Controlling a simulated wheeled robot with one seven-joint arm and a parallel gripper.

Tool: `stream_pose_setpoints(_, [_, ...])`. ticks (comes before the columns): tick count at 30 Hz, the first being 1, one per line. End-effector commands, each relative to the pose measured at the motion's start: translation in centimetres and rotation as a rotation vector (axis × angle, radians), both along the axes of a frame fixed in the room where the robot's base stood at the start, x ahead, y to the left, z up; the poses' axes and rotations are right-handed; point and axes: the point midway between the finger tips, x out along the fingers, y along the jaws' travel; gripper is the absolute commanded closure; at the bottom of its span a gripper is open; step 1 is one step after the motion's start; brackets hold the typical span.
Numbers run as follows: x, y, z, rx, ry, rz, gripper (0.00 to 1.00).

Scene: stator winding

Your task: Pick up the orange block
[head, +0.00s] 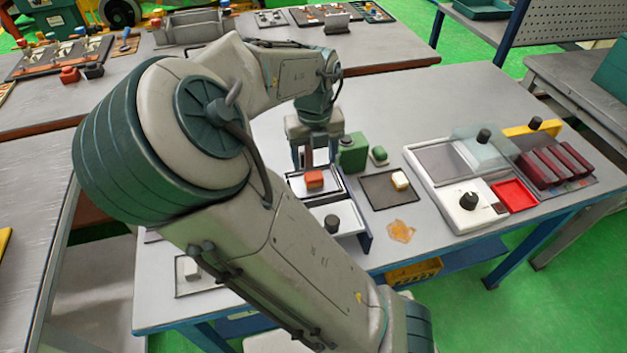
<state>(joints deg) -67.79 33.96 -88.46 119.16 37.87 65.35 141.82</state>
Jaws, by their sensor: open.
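The orange block (314,179) sits on a dark-bordered white tray (331,190) near the middle of the grey table. My gripper (316,160) points down just behind and above the block in the head view. Its fingers are open and partly visible, with nothing seen between them. Whether a finger touches the block cannot be told from this angle.
A green box (353,152) and a small green knob piece (379,155) stand right of my gripper. A dark mat (390,188) with a cream block (400,181) is to the right. Farther right are dark red blocks (555,165).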

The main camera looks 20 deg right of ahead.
Motion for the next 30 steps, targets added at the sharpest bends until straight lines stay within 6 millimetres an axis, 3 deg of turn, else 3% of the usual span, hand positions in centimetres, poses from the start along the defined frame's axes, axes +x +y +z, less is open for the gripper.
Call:
stream_pose_setpoints(7, [-0.2,0.1,-1.6,0.001,0.001,-0.001,0.36])
stream_pose_setpoints(15, [-0.4,0.2,-5.5,0.0,0.001,-0.002,0.36])
stream_pose_setpoints(22, [-0.3,0.2,-5.7,0.0,-0.001,0.0,0.36])
stream_pose_setpoints(23, [-0.3,0.2,-5.7,0.0,-0.001,0.0,0.39])
stream_pose_setpoints(28, [-0.3,0.2,-5.6,0.0,-0.001,0.0,0.85])
stream_pose_setpoints(30, [-0.3,0.2,-5.6,0.0,-0.001,0.0,0.85])
